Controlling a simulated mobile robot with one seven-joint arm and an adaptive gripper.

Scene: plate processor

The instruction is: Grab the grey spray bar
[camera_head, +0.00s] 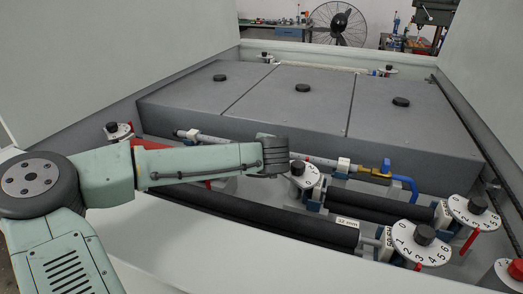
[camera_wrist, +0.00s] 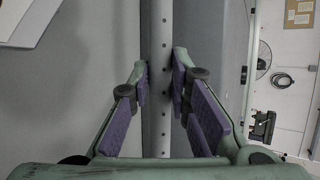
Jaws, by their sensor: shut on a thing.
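The grey spray bar (camera_head: 318,160) runs left to right in front of the grey covered block in the head view, with white clips along it. Its middle is hidden behind my arm's end. In the wrist view the spray bar (camera_wrist: 158,120) is a grey tube with a row of small holes, running up the picture between my fingers. My gripper (camera_wrist: 160,78) has purple pads on both sides of the tube and is shut on it. In the head view my gripper's fingers are hidden behind the wrist.
Dark rollers (camera_head: 270,220) lie in front of the bar. White numbered dials (camera_head: 422,243) with black knobs stand at the right. A blue hose (camera_head: 402,182) and yellow valve (camera_head: 375,171) are near the bar's right end. The grey block (camera_head: 290,105) is behind.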

